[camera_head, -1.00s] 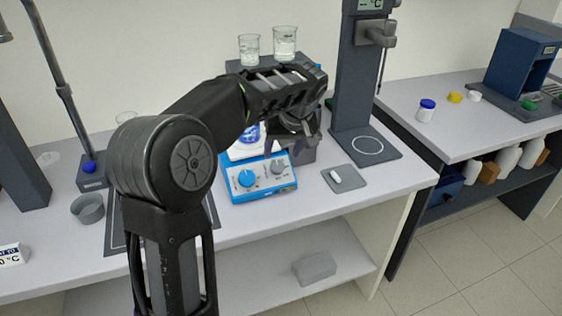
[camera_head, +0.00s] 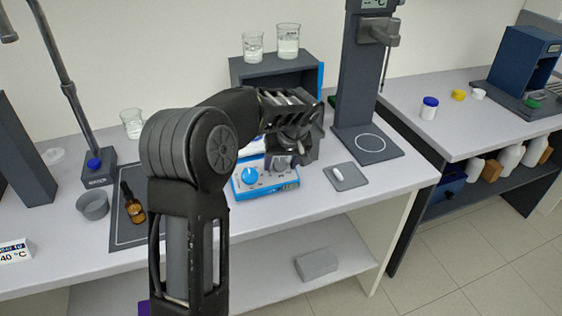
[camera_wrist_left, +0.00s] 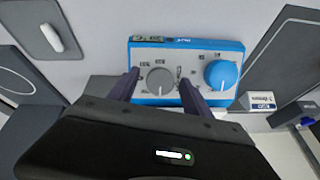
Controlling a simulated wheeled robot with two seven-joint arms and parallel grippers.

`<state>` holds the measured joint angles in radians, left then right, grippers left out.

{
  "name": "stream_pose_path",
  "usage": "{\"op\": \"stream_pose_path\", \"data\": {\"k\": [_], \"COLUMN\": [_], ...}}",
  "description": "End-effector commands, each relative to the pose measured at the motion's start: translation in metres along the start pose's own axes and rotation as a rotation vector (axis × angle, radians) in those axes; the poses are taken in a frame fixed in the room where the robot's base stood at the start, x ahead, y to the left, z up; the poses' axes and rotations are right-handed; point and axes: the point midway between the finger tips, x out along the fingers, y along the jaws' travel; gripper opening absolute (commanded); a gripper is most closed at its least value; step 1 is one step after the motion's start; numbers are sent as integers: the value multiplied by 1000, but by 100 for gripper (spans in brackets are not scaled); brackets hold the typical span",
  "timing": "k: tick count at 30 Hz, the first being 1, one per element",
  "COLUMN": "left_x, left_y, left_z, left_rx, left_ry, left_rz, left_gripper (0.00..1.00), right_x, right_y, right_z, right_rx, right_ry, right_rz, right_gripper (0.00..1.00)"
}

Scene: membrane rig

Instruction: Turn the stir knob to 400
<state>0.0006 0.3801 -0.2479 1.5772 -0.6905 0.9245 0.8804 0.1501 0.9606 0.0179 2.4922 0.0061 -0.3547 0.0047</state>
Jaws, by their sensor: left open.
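The blue and white stirrer box (camera_head: 243,194) sits on the bench, with a blue knob (camera_head: 250,177) at its left and a grey knob (camera_head: 279,165) at its right. In the left wrist view the grey knob (camera_wrist_left: 160,80) lies between the two fingers of my left gripper (camera_wrist_left: 159,84), and the blue knob (camera_wrist_left: 221,74) is to the right, clear of them. The left gripper is open; I cannot tell whether either finger touches the knob. In the head view this gripper (camera_head: 287,160) is low over the box front. The dial print is too small to read. My right gripper is out of view.
A dark stand (camera_head: 354,85) rises right of the stirrer, beside a small grey pad (camera_head: 345,177). Behind is a shelf (camera_head: 240,72) with two beakers on top. A brown bottle (camera_head: 136,208) lies on a dark mat at the left. The bench front is clear.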

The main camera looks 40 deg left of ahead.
Motion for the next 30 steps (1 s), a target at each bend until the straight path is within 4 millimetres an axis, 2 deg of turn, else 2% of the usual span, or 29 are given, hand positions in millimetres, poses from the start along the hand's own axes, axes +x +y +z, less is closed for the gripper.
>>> {"op": "stream_pose_path", "data": {"k": [2,22,30], "left_x": [0,-1,-1], "left_y": [0,0,0], "left_z": [0,0,0], "left_rx": [0,0,6], "left_ry": [0,0,0], "left_rz": [0,1,0], "left_gripper": [57,2,0], "right_x": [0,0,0], "right_y": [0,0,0], "right_z": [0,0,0], "right_rx": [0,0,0], "right_ry": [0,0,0], "right_rz": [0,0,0], "right_gripper": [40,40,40]}}
